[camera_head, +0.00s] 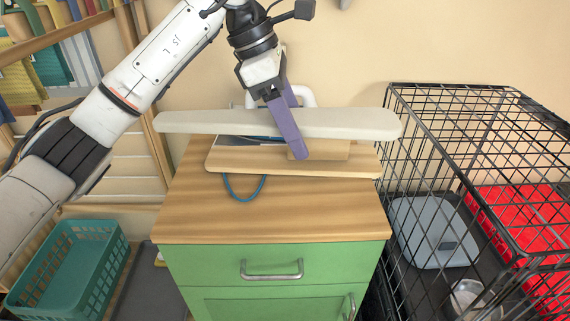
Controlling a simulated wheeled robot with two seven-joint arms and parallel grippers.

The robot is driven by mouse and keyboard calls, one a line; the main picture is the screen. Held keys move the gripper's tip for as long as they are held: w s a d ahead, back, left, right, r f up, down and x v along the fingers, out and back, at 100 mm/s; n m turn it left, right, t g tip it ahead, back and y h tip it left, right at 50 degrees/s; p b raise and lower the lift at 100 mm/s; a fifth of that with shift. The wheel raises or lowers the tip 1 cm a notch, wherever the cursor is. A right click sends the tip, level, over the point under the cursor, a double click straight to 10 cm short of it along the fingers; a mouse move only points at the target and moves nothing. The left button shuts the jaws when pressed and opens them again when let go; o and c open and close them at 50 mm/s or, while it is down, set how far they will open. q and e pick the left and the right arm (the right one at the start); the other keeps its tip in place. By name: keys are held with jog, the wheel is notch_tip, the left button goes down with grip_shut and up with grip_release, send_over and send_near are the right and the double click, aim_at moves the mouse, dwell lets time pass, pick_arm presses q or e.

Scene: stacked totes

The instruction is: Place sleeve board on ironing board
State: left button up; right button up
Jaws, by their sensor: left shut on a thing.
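The sleeve board has a long cream padded top (195,121) above a light wooden base (235,160), with a wooden block between them. It lies level, left to right, over the wooden top of a green cabinet (270,215). I cannot tell whether its base touches the cabinet top. My left gripper (291,122) comes from above with purple fingers, one in front of the padded top and one behind, and is shut on it near its middle. I cannot make out an ironing board. My right gripper is not in view.
A white curved handle (307,96) shows behind the sleeve board, and a blue cord (244,199) loops below it. A black wire crate (470,155) stands close on the right. A teal basket (70,270) and shelves are on the left. The cabinet top's front is clear.

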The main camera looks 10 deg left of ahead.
aim_at(288, 156)
pick_arm(q)
jog(key=shift+w+a+f+n, duration=0.3)
jog(key=shift+w+a+f, duration=0.2)
jog(key=shift+a+f, duration=0.25)
notch_tip(288, 156, down, 5)
jog(key=shift+a+f, duration=0.1)
jog(key=shift+f, duration=0.1)
jog(key=shift+f+p, duration=0.5)
jog(key=shift+f, duration=1.7)
jog(key=shift+f, duration=0.1)
jog(key=o, duration=1.1)
jog(key=shift+f, duration=0.2)
jog(key=o, duration=0.5)
jog(key=shift+c, duration=0.2)
jog(key=shift+r, duration=0.15)
